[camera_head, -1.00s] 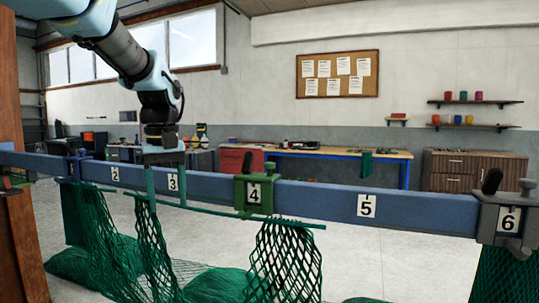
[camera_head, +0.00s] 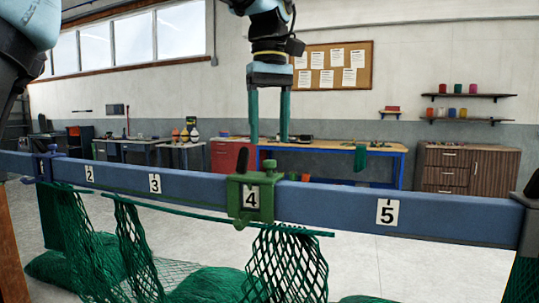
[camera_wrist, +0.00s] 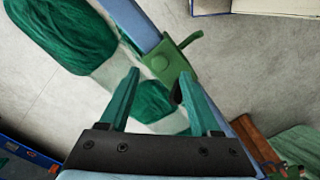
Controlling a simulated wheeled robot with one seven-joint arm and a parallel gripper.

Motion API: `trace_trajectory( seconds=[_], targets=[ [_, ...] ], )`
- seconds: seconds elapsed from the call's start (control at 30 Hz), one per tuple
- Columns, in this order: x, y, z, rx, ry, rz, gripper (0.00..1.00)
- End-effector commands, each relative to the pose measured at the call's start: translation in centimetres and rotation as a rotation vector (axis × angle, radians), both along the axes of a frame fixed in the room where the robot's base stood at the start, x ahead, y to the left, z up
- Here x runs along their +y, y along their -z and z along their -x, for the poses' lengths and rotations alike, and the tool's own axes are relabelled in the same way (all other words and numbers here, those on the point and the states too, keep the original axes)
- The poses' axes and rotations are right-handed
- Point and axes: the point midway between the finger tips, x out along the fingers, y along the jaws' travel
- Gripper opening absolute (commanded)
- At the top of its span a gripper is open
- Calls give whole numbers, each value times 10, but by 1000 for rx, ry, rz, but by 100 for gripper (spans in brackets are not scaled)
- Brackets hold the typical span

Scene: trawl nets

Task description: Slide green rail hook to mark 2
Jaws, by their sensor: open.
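The green rail hook (camera_head: 250,199) sits on the blue rail (camera_head: 330,202) at mark 4 (camera_head: 251,197). It has a dark upright handle and a green knob on top, and a net hangs below it. Mark 2 (camera_head: 89,174) is on the rail to its left, beyond mark 3 (camera_head: 154,183). My gripper (camera_head: 270,138) is open and empty, pointing down above the hook and apart from it. In the wrist view the green hook (camera_wrist: 163,62) shows on the rail ahead of my open fingers (camera_wrist: 165,92).
A blue hook (camera_head: 46,164) sits on the rail left of mark 2. A grey hook (camera_head: 529,225) stands at the right edge. Green nets (camera_head: 130,240) hang below the rail. The rail face between the blue and green hooks is clear.

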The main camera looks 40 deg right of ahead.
Motion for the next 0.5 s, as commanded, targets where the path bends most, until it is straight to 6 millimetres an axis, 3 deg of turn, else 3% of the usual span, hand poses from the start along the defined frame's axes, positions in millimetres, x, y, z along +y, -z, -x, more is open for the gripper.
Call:
trace_trajectory(
  seconds=[0.2,0.5],
  targets=[
    [1,34,0,1,1,-2,64],
    [0,49,0,-1,1,1,64]
  ],
)
